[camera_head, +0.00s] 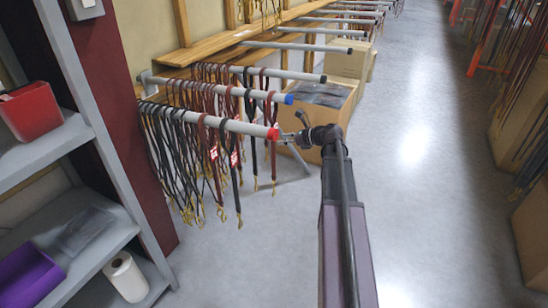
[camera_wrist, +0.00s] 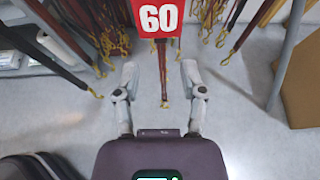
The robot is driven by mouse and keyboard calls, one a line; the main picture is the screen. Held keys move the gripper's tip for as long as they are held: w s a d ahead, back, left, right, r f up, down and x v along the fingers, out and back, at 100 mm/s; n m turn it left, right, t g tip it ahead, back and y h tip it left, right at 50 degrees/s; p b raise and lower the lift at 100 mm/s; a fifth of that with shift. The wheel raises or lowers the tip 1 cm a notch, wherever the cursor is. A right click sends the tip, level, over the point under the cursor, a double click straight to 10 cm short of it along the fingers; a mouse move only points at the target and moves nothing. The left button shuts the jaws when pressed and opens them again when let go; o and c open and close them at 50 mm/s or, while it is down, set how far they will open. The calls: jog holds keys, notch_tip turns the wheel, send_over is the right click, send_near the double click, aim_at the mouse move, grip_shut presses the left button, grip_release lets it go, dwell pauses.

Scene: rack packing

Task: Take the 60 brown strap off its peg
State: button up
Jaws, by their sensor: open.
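In the wrist view a red tag with a white 60 (camera_wrist: 157,16) shows at the top centre. A brown strap (camera_wrist: 162,62) hangs below it and ends in a gold clip. My gripper (camera_wrist: 159,72) is open, with one finger on each side of the strap in the picture. Neither finger visibly touches it. In the head view my gripper (camera_head: 287,138) is by the red tip of the nearest peg (camera_head: 258,130). Brown and black straps hang from that peg, with red-and-white tags (camera_head: 213,152) too small to read. The 60 strap's upper loop is hidden in the wrist view.
Other pegs, one with a blue tip (camera_head: 288,99), hold more straps close behind. A cardboard box (camera_head: 313,120) stands on the floor beyond. A grey shelf with a red bin (camera_head: 33,111) and purple bin (camera_head: 27,277) is at left. The aisle floor (camera_head: 420,170) is clear.

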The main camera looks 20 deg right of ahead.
aim_at(274, 151)
dwell(0.3)
jog(key=b+x, duration=0.2)
jog(key=x, duration=0.3)
jog(key=shift+f, duration=0.2)
dwell(0.5)
grip_shut()
